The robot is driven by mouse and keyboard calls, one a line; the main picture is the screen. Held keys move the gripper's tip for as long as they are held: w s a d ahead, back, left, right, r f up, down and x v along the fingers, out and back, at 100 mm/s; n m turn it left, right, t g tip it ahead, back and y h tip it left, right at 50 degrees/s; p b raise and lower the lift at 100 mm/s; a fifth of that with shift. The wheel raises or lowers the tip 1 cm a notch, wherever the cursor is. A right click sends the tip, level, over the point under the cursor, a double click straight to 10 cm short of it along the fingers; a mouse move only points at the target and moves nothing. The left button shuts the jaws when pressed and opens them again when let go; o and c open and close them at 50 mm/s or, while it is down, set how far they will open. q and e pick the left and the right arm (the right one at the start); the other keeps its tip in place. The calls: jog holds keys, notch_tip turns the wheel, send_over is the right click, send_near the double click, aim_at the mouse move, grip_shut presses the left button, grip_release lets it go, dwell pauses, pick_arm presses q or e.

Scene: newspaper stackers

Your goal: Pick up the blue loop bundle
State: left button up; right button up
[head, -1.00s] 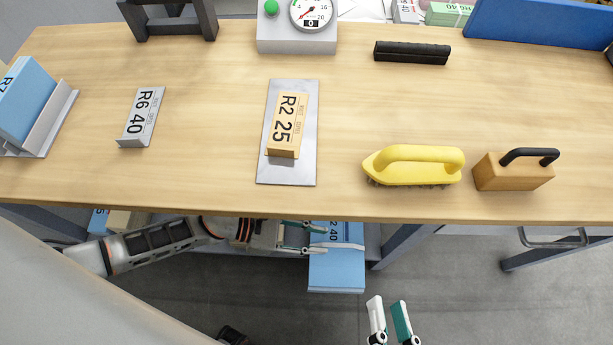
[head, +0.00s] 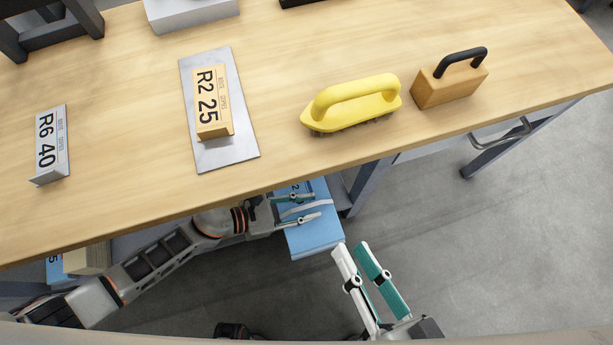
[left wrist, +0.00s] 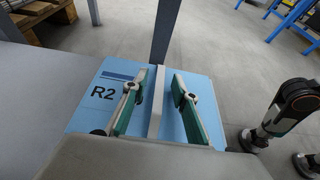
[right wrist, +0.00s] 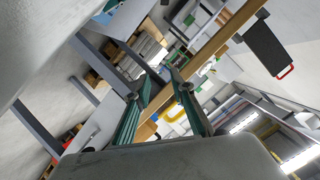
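The blue loop bundle (head: 315,234) is on a low level under the table's front edge, partly hidden by the tabletop. It has a pale band (head: 306,208) across it. In the left wrist view the blue bundle (left wrist: 78,112) shows an "R2" label, and the band (left wrist: 156,100) stands up between my fingers. My left gripper (head: 313,206) is open at the bundle, one finger on each side of the band, with gaps showing. My right gripper (head: 349,247) is open and empty, in front of the table and right of the bundle.
The table (head: 130,120) overhangs my left arm. On it are a yellow brush (head: 352,103), a wooden block with a black handle (head: 449,85), an R2 25 block (head: 213,103) on a metal plate, and an R6 40 block (head: 51,146). A table leg (head: 368,187) stands right of the bundle.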

jog(key=shift+w, duration=0.1)
pick_arm(q)
grip_shut()
jog(key=shift+w+d+r, duration=0.15)
jog(key=shift+r, duration=0.05)
pick_arm(e)
jog(key=shift+d, duration=0.1)
pick_arm(q)
jog(key=shift+r, duration=0.1)
pick_arm(e)
jog(key=shift+r, duration=0.1)
